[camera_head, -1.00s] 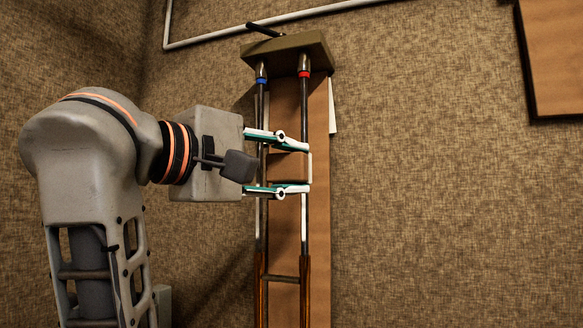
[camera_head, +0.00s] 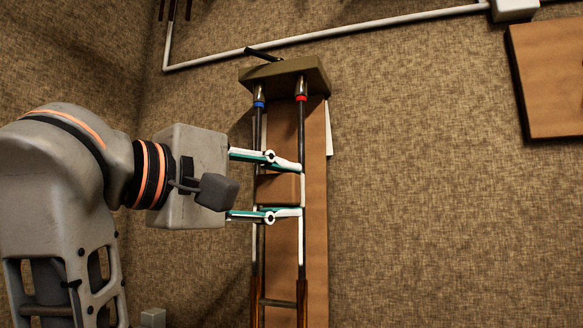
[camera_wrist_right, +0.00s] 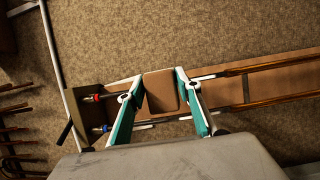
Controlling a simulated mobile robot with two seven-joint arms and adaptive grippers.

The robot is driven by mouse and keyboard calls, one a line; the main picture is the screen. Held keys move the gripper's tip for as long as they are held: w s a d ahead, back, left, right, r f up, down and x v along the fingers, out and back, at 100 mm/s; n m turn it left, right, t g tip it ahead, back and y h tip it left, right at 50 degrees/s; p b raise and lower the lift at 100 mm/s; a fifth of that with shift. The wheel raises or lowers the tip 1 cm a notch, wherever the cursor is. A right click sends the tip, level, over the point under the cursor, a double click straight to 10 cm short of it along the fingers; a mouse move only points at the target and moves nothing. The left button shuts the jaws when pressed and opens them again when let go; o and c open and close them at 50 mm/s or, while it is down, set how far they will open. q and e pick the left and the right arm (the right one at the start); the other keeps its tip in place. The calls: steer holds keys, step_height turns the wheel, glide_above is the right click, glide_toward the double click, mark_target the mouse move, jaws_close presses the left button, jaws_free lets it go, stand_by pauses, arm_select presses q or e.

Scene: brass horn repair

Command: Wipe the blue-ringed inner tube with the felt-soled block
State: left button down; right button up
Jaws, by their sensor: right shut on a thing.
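My right gripper (camera_head: 285,188) is shut on a brown block (camera_head: 278,188), one finger on each end of it. The block also shows between the fingers in the right wrist view (camera_wrist_right: 160,93). A thin pale strip edges its right side in the head view. The blue-ringed tube (camera_head: 258,128) runs down from the bracket, its blue ring (camera_head: 259,104) near the top. The fingers and block cross in front of the tube in the head view; I cannot tell whether the block touches it. My left gripper is out of view.
A parallel red-ringed tube (camera_head: 301,130) runs close on the right, behind the fingertips. Both tubes hang from an olive bracket (camera_head: 285,74) before a brown board (camera_head: 316,240). Another brown board (camera_head: 560,80) is at the upper right. The middle right is clear.

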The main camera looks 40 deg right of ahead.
steer(key=shift+w+a+f, duration=0.1)
steer(key=shift+w+a, duration=0.05)
steer(key=shift+a, duration=0.2)
steer(key=shift+w+a+n+t, duration=0.1)
steer(key=shift+w+n+t, duration=0.25)
steer(key=shift+n, duration=0.25)
steer(key=w+a+n+t+h+p, duration=0.2)
steer(key=w+a+n+h, duration=0.1)
steer(key=w+n, duration=0.55)
steer(key=shift+w+f+x, duration=0.15)
steer(key=shift+x, duration=0.75)
steer(key=shift+w+f+x, duration=0.15)
steer(key=shift+x, duration=0.8)
steer(key=shift+w+f+x, duration=0.15)
steer(key=shift+x, duration=0.75)
steer(key=shift+w+d, duration=0.45)
steer(key=shift+d, duration=0.45)
steer(key=shift+r, duration=0.15)
